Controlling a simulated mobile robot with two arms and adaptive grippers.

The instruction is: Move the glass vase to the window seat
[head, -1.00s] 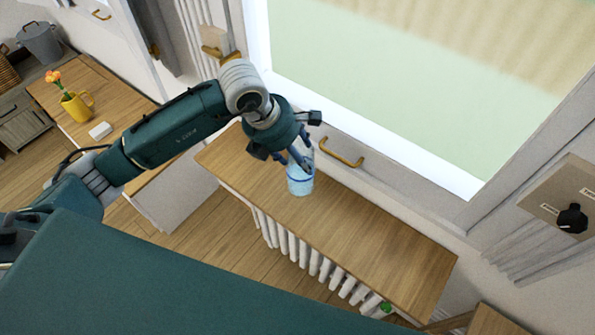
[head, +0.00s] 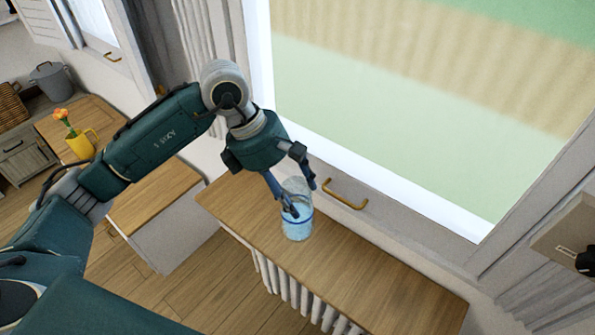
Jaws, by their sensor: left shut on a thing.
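The glass vase (head: 297,226) is pale blue and see-through, with a darker blue band. It is upright over the wooden window seat (head: 375,283), below the window. I cannot tell whether its base touches the wood. My left gripper (head: 301,202) reaches down from above and is shut on the vase, one finger on its near side and one towards the window. My right gripper is not in view.
A brass handle (head: 345,193) is on the wall just right of the vase. A radiator (head: 290,288) is under the seat's front edge. A yellow mug (head: 82,146) with an orange flower stands on a wooden top at left. The seat's right part is clear.

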